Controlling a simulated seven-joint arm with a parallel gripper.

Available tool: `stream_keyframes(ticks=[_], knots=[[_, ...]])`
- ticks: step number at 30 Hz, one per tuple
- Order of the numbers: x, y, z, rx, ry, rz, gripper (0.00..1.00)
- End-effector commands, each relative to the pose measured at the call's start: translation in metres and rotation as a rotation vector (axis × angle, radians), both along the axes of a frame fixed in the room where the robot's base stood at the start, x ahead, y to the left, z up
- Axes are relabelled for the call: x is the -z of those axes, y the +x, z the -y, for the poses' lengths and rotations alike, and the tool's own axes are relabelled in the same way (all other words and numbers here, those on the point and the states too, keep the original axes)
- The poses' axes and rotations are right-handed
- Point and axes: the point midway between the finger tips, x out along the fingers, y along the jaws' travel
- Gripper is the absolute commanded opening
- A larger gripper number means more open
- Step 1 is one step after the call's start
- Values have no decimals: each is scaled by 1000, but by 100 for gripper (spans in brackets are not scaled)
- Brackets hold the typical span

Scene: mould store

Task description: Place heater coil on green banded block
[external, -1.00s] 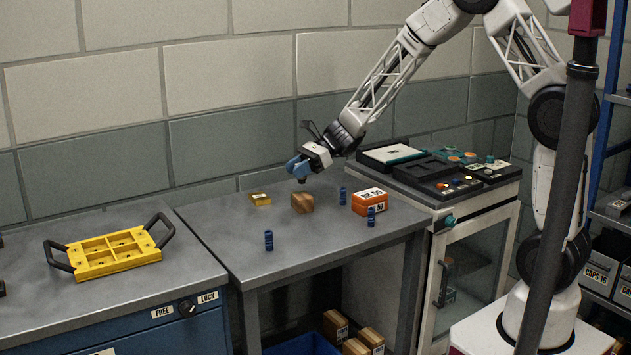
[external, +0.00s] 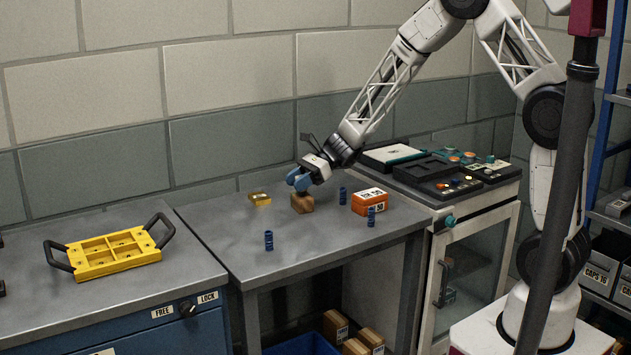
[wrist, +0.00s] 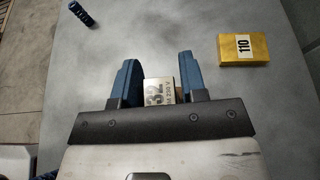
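Several blue heater coils stand upright on the grey bench: one at the front (external: 268,240), one behind the orange block (external: 342,196) and one at its front (external: 371,217). One coil also shows at upper left in the wrist view (wrist: 79,16). My gripper (external: 298,181) is low over a brown block (external: 302,204). In the wrist view my blue fingers (wrist: 160,82) stand apart on either side of this block (wrist: 159,92), marked 32, with narrow gaps. It still rests on the bench. No green band is visible on any block.
A brass block marked 110 (external: 260,199) lies left of my gripper, also in the wrist view (wrist: 244,49). An orange block (external: 369,201) sits right. A yellow handled tray (external: 100,263) is on the left cabinet. The bench's front left is clear.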

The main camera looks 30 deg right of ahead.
Motion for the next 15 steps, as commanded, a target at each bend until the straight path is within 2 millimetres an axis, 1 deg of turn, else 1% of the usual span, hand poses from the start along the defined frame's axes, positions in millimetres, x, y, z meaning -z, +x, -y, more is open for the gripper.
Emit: stream_keyframes(ticks=[1, 3, 15], knots=[[0, 0, 0, 0, 0, 0, 47], [0, 0, 0, 0, 0, 0, 56], [-3, 0, 0, 0, 0, 1, 56]])
